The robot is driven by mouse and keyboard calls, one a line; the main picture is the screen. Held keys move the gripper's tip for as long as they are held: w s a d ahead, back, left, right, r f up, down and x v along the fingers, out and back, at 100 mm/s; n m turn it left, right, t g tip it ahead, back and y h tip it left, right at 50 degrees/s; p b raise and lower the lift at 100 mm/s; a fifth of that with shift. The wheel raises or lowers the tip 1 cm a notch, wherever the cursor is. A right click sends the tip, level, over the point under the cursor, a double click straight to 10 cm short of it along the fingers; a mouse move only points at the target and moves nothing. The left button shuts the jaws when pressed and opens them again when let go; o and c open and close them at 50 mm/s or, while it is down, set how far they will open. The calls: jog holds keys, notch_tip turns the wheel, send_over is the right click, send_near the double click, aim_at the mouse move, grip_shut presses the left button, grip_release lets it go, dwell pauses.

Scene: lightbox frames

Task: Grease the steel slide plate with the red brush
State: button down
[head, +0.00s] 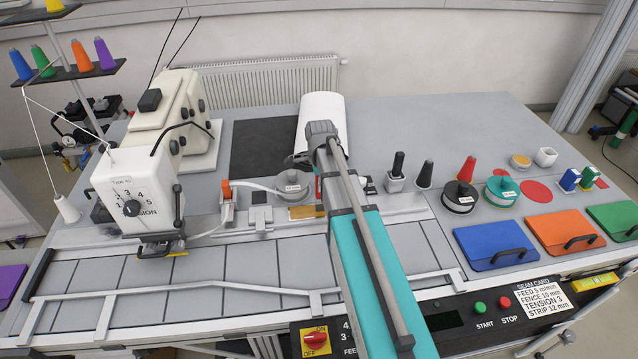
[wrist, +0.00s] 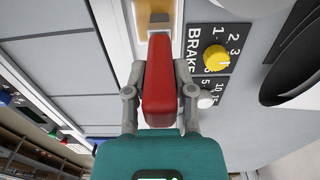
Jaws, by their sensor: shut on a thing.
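My gripper (wrist: 160,95) is shut on the red brush (wrist: 160,80), with one grey finger on each side of it in the wrist view. An ochre piece (wrist: 158,22) shows just beyond the brush's end, within a pale frame; I cannot tell whether it is bristles or part of the surface below. In the head view my arm hides most of the gripper, and only a sliver of red (head: 319,186) shows beside it. I cannot make out the steel slide plate for certain in either view.
A brake dial with a yellow knob (wrist: 217,57) is right of the brush. A white tape roll (head: 293,184) and the sewing machine (head: 135,195) stand left of my arm. Several cones, spools and coloured folders, including a blue one (head: 495,240), are at the right.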

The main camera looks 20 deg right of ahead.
jog(key=shift+w+a, duration=0.1)
jog(key=shift+a, duration=0.05)
jog(key=shift+w+a, duration=0.15)
jog(key=shift+a, duration=0.65)
jog(key=shift+w+a, duration=0.15)
jog(key=shift+a, duration=0.8)
jog(key=shift+w+a, duration=0.2)
jog(key=shift+a, duration=0.6)
jog(key=shift+w+a, duration=0.15)
jog(key=shift+a, duration=0.75)
jog(key=shift+w+a, duration=0.15)
jog(key=shift+a, duration=0.65)
jog(key=shift+w+a, duration=0.15)
jog(key=shift+a, duration=0.65)
jog(key=shift+r, duration=0.1)
